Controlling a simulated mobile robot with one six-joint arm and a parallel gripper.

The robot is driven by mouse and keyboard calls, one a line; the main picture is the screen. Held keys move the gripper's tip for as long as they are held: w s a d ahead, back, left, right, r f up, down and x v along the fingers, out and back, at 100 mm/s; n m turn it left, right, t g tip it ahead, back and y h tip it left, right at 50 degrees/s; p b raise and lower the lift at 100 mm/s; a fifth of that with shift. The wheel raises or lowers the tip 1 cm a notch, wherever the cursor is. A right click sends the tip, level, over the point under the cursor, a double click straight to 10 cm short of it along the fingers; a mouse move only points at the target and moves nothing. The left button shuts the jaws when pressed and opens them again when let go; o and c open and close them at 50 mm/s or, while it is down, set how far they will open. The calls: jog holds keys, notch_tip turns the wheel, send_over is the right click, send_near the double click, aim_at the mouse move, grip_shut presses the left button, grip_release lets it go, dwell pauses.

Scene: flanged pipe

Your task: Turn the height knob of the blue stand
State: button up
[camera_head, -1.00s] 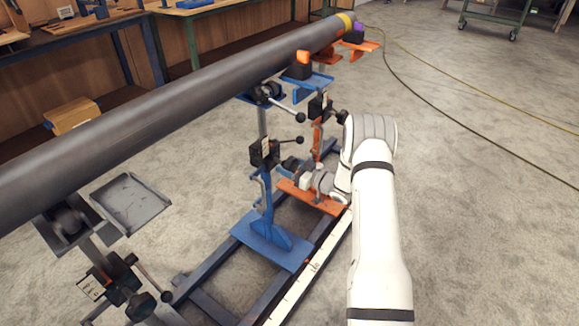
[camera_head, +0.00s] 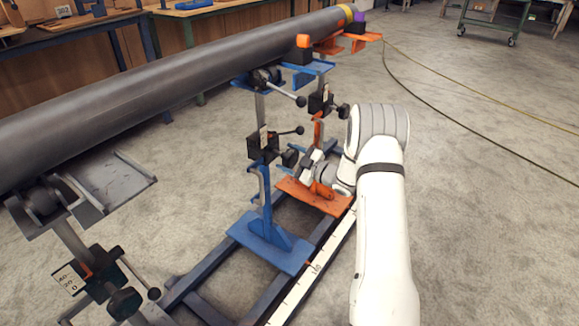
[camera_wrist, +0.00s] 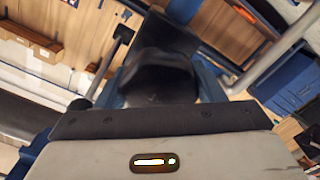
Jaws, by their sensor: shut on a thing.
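The blue stand (camera_head: 268,240) stands on the floor rail and carries a black clamp block (camera_head: 262,148) with a white scale and a lever on its post. Its dark height knob (camera_head: 290,157) sticks out on the right side of the block. My gripper (camera_head: 299,160) reaches in from the right and is shut on this knob, low beside the post. In the wrist view, the black knob (camera_wrist: 160,75) fills the middle, just ahead of the gripper body. The finger contact is mostly hidden.
A long dark pipe (camera_head: 180,80) lies across the stands above my gripper. An orange stand (camera_head: 315,195) is close behind it, and a grey stand (camera_head: 100,280) is at lower left. The lever (camera_head: 290,131) is just above the knob.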

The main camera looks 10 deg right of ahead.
jog(key=n+b, duration=0.4)
jog(key=b, duration=0.1)
jog(key=shift+f+n, duration=0.3)
jog(key=shift+f, duration=0.05)
jog(key=n+b, duration=0.3)
jog(key=b, duration=0.2)
jog(key=shift+n, duration=0.4)
jog(key=shift+r+n+b, duration=0.15)
jog(key=shift+n+b, duration=0.8)
jog(key=shift+n, duration=0.25)
jog(key=shift+r+n, duration=0.1)
jog(key=shift+n, duration=1.1)
jog(key=shift+n, duration=0.3)
jog(key=o, duration=1)
